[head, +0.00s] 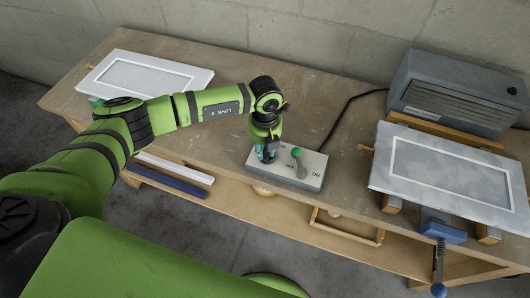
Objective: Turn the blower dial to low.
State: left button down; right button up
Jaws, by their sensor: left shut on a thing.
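A pale grey control box (312,183) sits near the front edge of the workbench, with a green-knobbed lever (297,153) on its top. My left gripper (266,155) points down over the left part of this box, to the left of the lever. It is shut on the blower dial, which the fingers almost wholly hide, so its setting cannot be read. A grey blower unit (452,88) with a slatted front stands at the back right. My right gripper is out of view.
The wooden workbench (325,95) has free room behind the box. A white framed panel (455,170) rests on wooden supports at right, above a blue clamp (443,226). Another framed panel (140,78) lies at left. A black cable (345,108) crosses the bench.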

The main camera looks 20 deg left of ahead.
pick_arm(q)
jog(key=m+b, duration=0.2)
jog(key=b, duration=0.1)
jog(key=m+b, duration=0.2)
jog(key=m, duration=0.1)
jog(key=m+b, duration=0.3)
jog(key=shift+w+f+b, duration=0.25)
jog(key=shift+b, duration=0.05)
jog(key=shift+d+r+m+b, duration=0.1)
jog(key=shift+r+m+b, duration=0.15)
jog(key=shift+m+b, duration=1.25)
jog(key=c, duration=1)
grip_release()
jog(key=shift+c, duration=0.2)
notch_tip(320, 180, up, 12)
